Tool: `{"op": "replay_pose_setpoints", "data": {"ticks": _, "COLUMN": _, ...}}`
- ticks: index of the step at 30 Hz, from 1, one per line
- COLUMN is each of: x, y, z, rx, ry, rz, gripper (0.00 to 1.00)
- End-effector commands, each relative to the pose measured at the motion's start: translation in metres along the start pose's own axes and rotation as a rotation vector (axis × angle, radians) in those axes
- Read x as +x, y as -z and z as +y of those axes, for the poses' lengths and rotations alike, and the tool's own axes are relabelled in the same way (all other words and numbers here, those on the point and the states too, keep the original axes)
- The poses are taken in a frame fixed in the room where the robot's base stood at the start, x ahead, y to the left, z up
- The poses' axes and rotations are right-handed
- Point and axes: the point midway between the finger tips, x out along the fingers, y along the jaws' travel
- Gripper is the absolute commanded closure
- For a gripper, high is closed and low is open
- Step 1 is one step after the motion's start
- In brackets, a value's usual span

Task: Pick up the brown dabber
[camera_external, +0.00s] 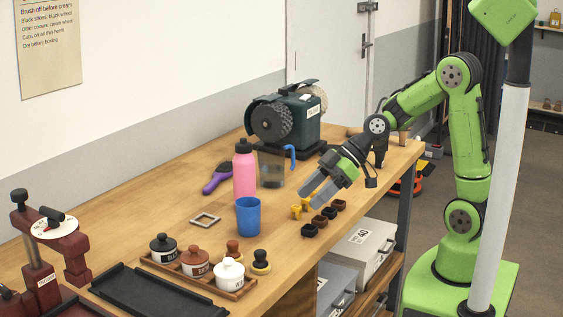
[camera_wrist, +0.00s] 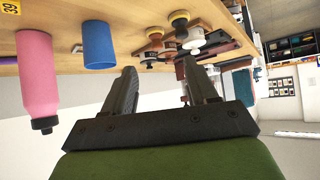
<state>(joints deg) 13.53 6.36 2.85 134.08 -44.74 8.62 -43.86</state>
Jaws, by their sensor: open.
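The brown dabber (camera_external: 233,251) stands in the jar tray (camera_external: 243,293) on the bench, behind the white jar (camera_external: 230,274) and partly hidden by it. A second dabber (camera_external: 261,262), dark with a yellowish knob, stands just right of it. In the wrist view, which is upside down, the brown dabber (camera_wrist: 155,33) is small and sits near the other dabber (camera_wrist: 179,19). My gripper (camera_external: 315,192) is open and empty above the right part of the bench, well right of the dabbers. Its two fingers also show in the wrist view (camera_wrist: 160,68), apart, with nothing between them.
A blue cup (camera_external: 248,217) and pink bottle (camera_external: 244,172) stand between my gripper and the bench's left part. A black jar (camera_external: 163,248) and brown jar (camera_external: 195,262) share the tray. Small dark and yellow pieces (camera_external: 322,221) lie below my gripper. A grinder (camera_external: 287,117) stands behind.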

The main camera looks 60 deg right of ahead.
Motion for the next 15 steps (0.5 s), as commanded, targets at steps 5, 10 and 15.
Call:
{"op": "replay_pose_setpoints", "data": {"ticks": 5, "x": 0.045, "y": -0.005, "z": 0.024, "rx": -0.033, "ry": 0.038, "rz": 0.208, "gripper": 0.42}}
{"op": "replay_pose_setpoints", "data": {"ticks": 10, "x": 0.064, "y": 0.004, "z": 0.025, "rx": -0.044, "ry": 0.042, "rz": 0.24, "gripper": 0.42}}
{"op": "replay_pose_setpoints", "data": {"ticks": 15, "x": 0.106, "y": 0.014, "z": 0.022, "rx": -0.044, "ry": 0.043, "rz": 0.237, "gripper": 0.42}}
